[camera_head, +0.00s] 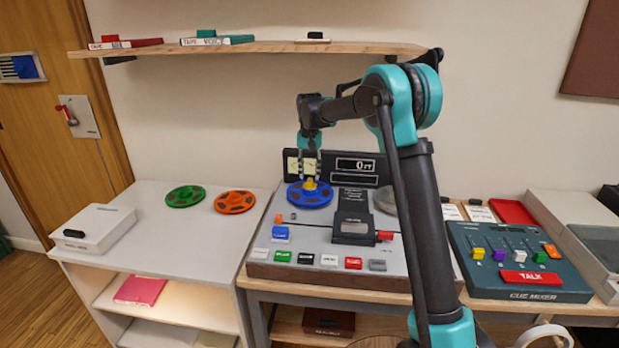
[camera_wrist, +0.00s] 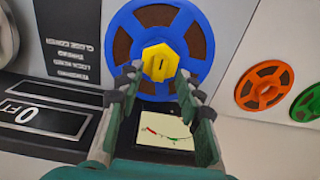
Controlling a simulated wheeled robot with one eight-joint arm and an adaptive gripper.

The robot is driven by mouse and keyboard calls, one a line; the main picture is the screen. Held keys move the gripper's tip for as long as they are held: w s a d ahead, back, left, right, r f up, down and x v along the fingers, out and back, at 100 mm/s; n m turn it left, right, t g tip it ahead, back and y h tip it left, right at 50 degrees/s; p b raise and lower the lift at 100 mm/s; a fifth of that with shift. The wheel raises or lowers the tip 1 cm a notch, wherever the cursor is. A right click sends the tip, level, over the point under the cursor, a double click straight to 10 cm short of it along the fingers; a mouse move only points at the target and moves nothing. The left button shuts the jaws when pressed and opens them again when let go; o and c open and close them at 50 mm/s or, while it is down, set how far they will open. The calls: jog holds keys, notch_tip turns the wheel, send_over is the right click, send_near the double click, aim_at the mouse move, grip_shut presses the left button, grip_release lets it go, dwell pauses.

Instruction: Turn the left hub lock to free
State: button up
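The left hub lock is a yellow knob (camera_head: 309,184) at the centre of a blue reel (camera_head: 322,198) on the left of the tape machine (camera_head: 278,250). In the wrist view the yellow knob (camera_wrist: 160,62) shows a short dark mark on its top, with the blue reel (camera_wrist: 203,45) around it. My gripper (camera_head: 309,172) is above the knob, pointing down. In the wrist view my gripper (camera_wrist: 157,88) has its fingers apart, with the tips near the knob's lower edge. I cannot tell whether they touch it.
A meter panel with a display (camera_head: 355,165) stands close behind the reel. A silver reel (camera_head: 385,200) sits at the right of the machine, partly hidden by my arm. Green (camera_head: 185,196) and orange (camera_head: 235,202) reels lie on the left counter. A wooden shelf (camera_head: 270,48) is above.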

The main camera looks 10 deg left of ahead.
jog(key=shift+f, duration=1)
grip_shut()
